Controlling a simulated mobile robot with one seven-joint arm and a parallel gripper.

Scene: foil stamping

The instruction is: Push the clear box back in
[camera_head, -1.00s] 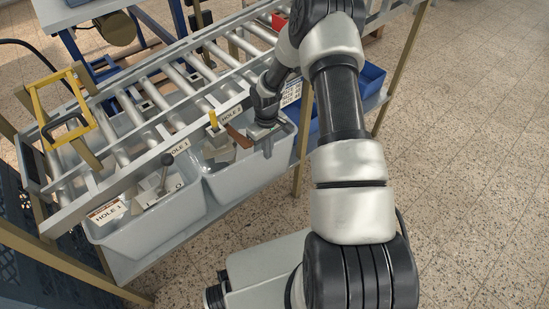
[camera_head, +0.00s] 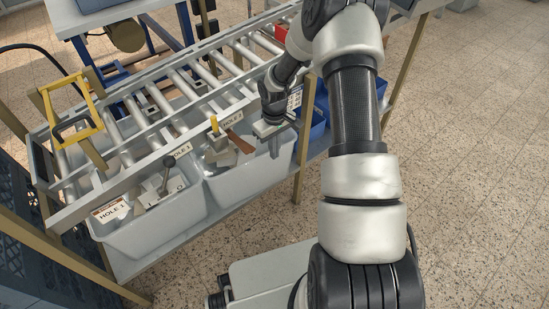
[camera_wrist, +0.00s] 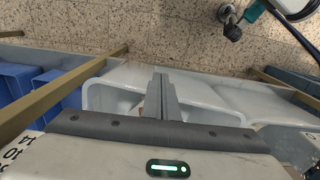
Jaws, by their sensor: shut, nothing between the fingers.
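Two clear, translucent boxes sit side by side under the roller rack. The left clear box (camera_head: 160,231) and the right clear box (camera_head: 250,183) both hold tools and parts. The right clear box also shows in the middle of the wrist view (camera_wrist: 205,112), with its open top partly hidden by my gripper. My gripper (camera_head: 275,150) is at the right end of the right clear box in the head view, near its rim; I cannot tell whether it touches. In the wrist view my gripper's fingers (camera_wrist: 162,82) are together and empty, pointing across the box's rim towards the floor side.
The roller rack (camera_head: 150,130) with a yellow frame (camera_head: 72,110) runs above the boxes. Blue bins (camera_head: 318,128) stand to the right, behind a tan table leg (camera_head: 304,145). The speckled floor (camera_head: 470,180) at the front right is open.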

